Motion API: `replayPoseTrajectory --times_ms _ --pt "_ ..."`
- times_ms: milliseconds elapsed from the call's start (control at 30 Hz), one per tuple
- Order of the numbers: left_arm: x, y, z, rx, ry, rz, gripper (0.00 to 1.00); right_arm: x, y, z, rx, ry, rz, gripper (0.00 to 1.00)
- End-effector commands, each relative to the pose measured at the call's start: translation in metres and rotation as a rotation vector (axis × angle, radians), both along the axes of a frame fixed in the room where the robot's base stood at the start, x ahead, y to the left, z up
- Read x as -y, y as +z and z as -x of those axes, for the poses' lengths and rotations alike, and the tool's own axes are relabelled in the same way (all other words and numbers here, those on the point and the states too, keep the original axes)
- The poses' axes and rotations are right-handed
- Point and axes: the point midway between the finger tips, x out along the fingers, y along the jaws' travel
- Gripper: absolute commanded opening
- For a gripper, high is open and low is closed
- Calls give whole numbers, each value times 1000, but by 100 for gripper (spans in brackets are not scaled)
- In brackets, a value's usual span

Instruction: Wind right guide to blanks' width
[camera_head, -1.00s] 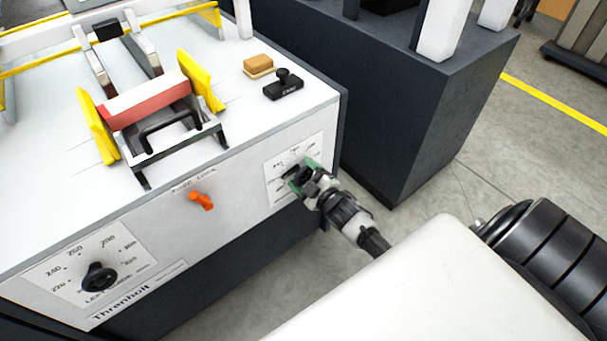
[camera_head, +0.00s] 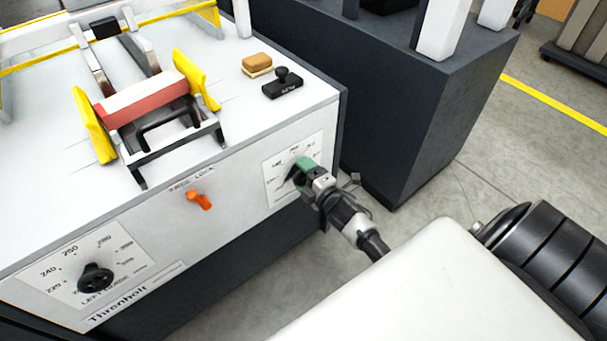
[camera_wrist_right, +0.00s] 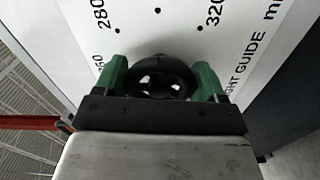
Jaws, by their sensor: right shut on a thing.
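My right gripper (camera_head: 303,173) is at the right guide dial on the machine's front. In the right wrist view its green fingers are on both sides of the black right guide knob (camera_wrist_right: 163,72), shut on it. The fingers largely hide the knob in the head view. The yellow right guide (camera_head: 197,80) stands just beside the right end of the red and white stack of blanks (camera_head: 147,103); I cannot tell whether they touch. The yellow left guide (camera_head: 94,125) stands at the stack's left end. My left gripper is not in view.
An orange lock lever (camera_head: 199,199) sits between the right dial and the black left guide knob (camera_head: 95,278). A tan block (camera_head: 257,64) and a black stamp-like object (camera_head: 283,84) lie on the machine top. A dark machine base (camera_head: 410,130) stands behind my gripper.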

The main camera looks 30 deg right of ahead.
Motion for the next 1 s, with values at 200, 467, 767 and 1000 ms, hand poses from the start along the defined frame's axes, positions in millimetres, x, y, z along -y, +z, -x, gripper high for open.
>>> replayPoseTrajectory --times_ms 200,467,767,1000 --pt "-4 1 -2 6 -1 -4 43 0 -2 1 -4 0 16 47" --pt "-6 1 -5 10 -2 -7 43 0 -2 1 -4 1 17 47" --pt "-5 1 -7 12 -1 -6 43 0 -1 0 -1 0 14 96" --pt "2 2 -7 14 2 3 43 1 -1 8 -2 0 13 96"
